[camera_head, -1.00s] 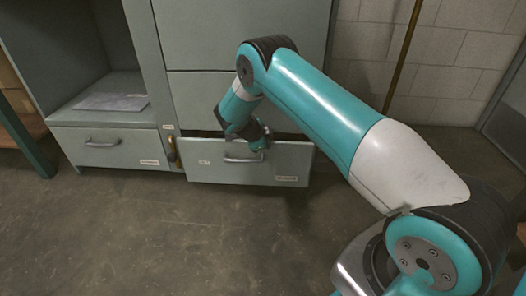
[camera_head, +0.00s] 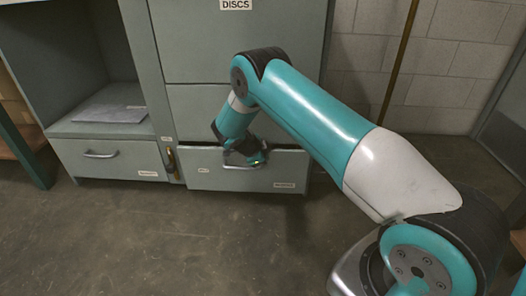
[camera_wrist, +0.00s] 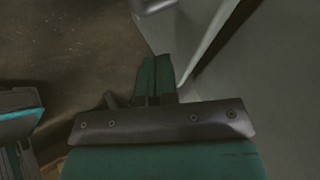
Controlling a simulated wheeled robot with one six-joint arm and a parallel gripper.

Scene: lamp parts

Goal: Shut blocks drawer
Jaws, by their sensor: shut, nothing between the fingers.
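The bottom drawer (camera_head: 215,180) of the cabinet has a grey-green front with a bar handle, and stands a little out from the cabinet face. Its labels are too small to read. My gripper (camera_head: 262,158) is at the drawer front, by the right part of the handle. Whether the fingertips touch the drawer is hard to tell.
A drawer (camera_head: 110,161) on the left sits shut under an open shelf with a grey sheet (camera_head: 113,103). A panel labelled DISCS (camera_head: 240,45) is above. A brass-coloured latch-like piece (camera_head: 171,160) stands between the lower drawers. The floor in front is clear.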

